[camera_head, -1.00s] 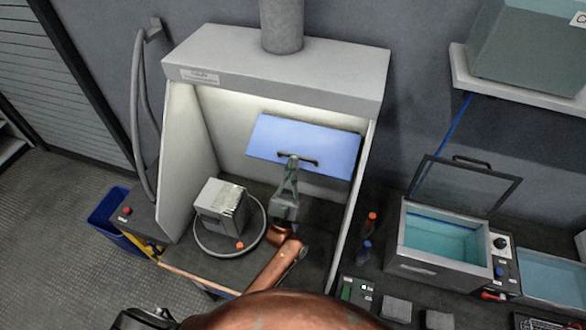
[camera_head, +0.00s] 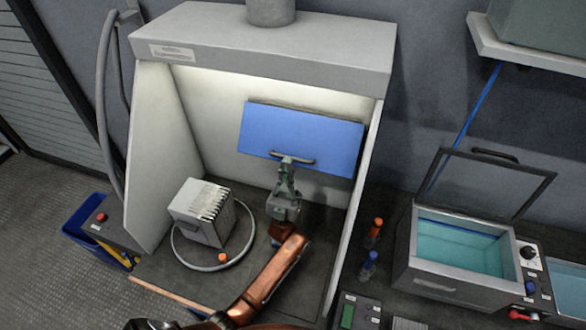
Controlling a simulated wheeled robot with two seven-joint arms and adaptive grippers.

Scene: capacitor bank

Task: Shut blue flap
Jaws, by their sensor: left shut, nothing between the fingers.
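The blue flap (camera_head: 300,135) is a flat rectangular panel at the back of the lit hood. It has a dark bar handle (camera_head: 304,161) along its lower edge. A narrow dark gap shows along the flap's top edge. My left gripper (camera_head: 287,163) is at the left part of the handle, against or just in front of the flap's lower edge. Its fingers are shut and hold nothing; whether they touch the flap cannot be told. My right gripper cannot be made out.
Inside the hood (camera_head: 160,150), a grey finned block (camera_head: 203,212) stands within a ring left of my arm. The hood's side walls bound the space. To the right are small bottles (camera_head: 368,264) and an open-lidded teal bath (camera_head: 455,248).

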